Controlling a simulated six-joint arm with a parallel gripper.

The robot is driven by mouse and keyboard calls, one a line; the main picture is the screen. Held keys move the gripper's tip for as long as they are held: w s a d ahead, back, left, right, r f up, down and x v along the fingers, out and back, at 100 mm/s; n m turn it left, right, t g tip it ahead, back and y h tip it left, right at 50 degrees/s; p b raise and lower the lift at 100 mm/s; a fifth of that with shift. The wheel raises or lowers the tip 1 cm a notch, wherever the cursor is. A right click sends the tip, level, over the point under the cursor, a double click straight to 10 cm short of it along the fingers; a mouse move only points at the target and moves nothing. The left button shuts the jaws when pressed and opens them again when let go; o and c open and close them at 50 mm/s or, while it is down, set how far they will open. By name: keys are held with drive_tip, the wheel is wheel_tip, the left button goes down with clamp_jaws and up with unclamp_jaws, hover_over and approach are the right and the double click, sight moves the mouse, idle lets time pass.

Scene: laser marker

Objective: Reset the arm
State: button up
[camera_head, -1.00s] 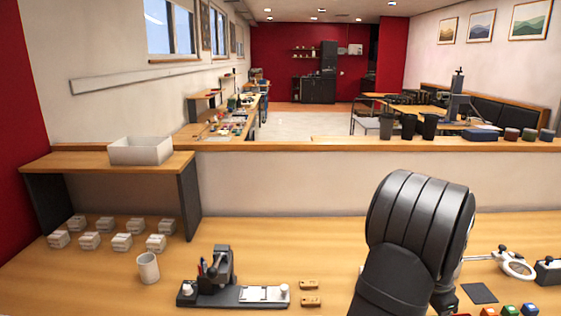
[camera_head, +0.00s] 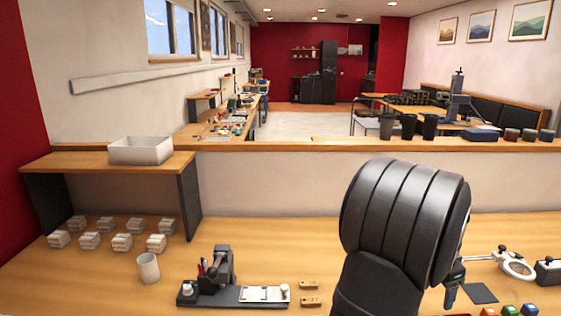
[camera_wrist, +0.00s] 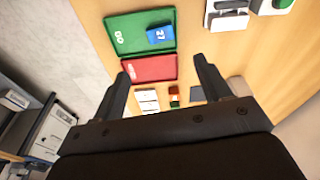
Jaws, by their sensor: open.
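My arm rises in front of the workbench (camera_head: 500,235), right of the middle in the head view. My gripper (camera_wrist: 163,72) shows in the wrist view with its two dark fingers spread apart. I see nothing held between them. In the head view the arm link hides most of the gripper; a dark part shows at the link's lower right edge. In the wrist view a green tray (camera_wrist: 125,38) with a blue block (camera_wrist: 160,35) in it and a red tray (camera_wrist: 148,70) lie on the bench beyond the fingertips, apart from them.
A marking fixture (camera_head: 225,280) and a white cup (camera_head: 148,267) stand on the bench at left. Several small white boxes (camera_head: 122,242) sit under a shelf (camera_head: 55,164) that bears a white bin (camera_head: 140,151). A magnifier (camera_head: 516,266) and small coloured blocks (camera_head: 510,310) are at right.

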drive_tip(key=f, duration=0.4)
drive_tip(key=d+f, duration=0.1)
drive_tip(key=f, duration=0.7)
drive_tip(key=shift+w+d+f, duration=0.1)
drive_tip(key=shift+w+d, duration=0.1)
drive_tip(key=shift+d, duration=0.2)
drive_tip(key=shift+w+d+f, duration=0.1)
drive_tip(key=shift+d+f, duration=0.05)
drive_tip(key=shift+f, duration=0.15)
wheel_tip(320, 180, up, 6)
drive_tip(key=shift+f, duration=0.25)
drive_tip(key=w+a+r+m, duration=0.1)
drive_tip(key=w+a+r, duration=0.2)
drive_tip(key=w+a, duration=0.2)
drive_tip(key=shift+w+r+m, duration=0.2)
drive_tip(key=shift+w+m, duration=0.1)
drive_tip(key=shift+w, duration=0.25)
